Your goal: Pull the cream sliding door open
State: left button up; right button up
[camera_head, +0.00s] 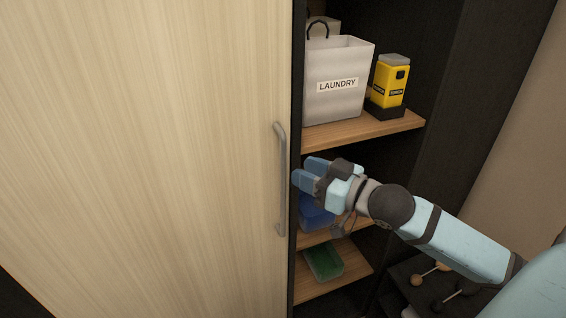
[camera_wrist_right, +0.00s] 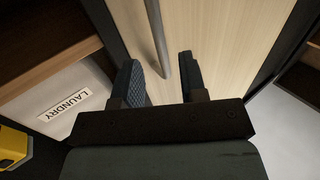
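The cream sliding door (camera_head: 140,150) has pale wood grain and covers the left and middle of the head view. Its grey vertical bar handle (camera_head: 281,180) is near the door's right edge. My right gripper (camera_head: 299,173) is just right of the handle, in front of the open shelves, with its fingers pointing left. In the right wrist view, the two fingers of the gripper (camera_wrist_right: 162,72) are apart and the handle (camera_wrist_right: 156,38) shows in the gap between them, not gripped. I cannot tell whether a finger touches it. My left gripper is not in view.
Right of the door are open shelves with a white laundry bag (camera_head: 338,85), a yellow boxed item (camera_head: 390,82), a blue bin (camera_head: 315,218) partly hidden by my gripper, and a green tray (camera_head: 324,262). A dark side panel (camera_head: 460,120) bounds them.

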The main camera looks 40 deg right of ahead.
jog(key=x, duration=0.6)
jog(key=shift+p, duration=0.4)
grip_shut()
